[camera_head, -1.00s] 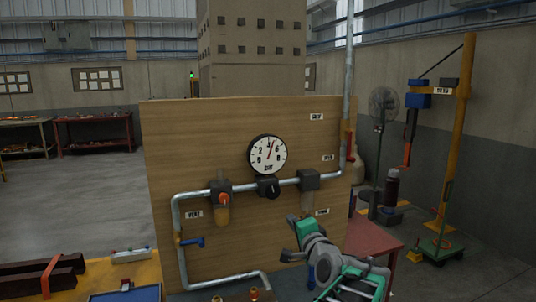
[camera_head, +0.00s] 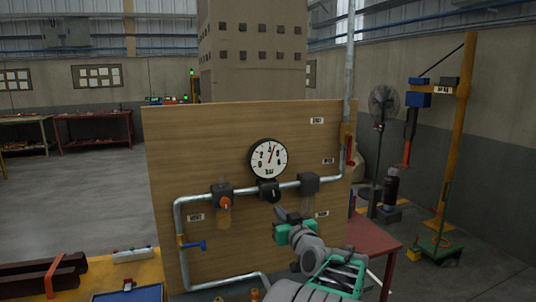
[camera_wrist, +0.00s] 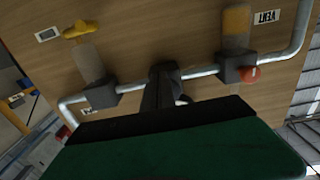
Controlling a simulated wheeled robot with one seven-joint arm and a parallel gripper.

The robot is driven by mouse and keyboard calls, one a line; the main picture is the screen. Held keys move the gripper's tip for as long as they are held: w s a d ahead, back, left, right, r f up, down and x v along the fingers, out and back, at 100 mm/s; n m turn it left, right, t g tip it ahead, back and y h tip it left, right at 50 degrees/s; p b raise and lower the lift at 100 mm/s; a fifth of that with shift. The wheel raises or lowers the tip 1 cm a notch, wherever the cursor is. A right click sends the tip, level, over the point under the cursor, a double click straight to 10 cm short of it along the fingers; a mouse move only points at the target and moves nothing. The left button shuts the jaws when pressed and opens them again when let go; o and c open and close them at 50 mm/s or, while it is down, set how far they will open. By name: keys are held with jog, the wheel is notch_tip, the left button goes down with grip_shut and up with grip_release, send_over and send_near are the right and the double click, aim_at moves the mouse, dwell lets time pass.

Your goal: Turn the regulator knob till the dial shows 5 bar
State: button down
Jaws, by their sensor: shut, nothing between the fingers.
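The round white dial (camera_head: 268,158) sits on the wooden panel. My gripper (camera_head: 279,213) is shut and empty, just below and right of the knob in the head view. In the wrist view, my dark fingers (camera_wrist: 159,92) overlap the middle of the pipe and mostly hide the knob. I cannot tell whether they touch it.
A block with an orange-red knob (camera_head: 225,202) is left of the regulator, and another dark block (camera_head: 308,183) is right. A blue-handled valve (camera_head: 193,245) is lower left on the pipe. A red table (camera_head: 373,238) stands right of the panel.

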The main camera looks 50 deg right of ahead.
jog(key=shift+x, duration=1)
jog(key=shift+r+b, duration=0.2)
jog(key=shift+b, duration=0.1)
jog(key=shift+w+a+r+b, duration=0.25)
jog(key=shift+a+r+b, duration=0.25)
jog(key=shift+b, duration=3.45)
jog(key=s+a+f+b, duration=0.2)
jog(key=s+a+b, duration=0.1)
jog(key=s+b, duration=0.2)
jog(key=shift+b, duration=0.55)
jog(key=shift+r, duration=0.15)
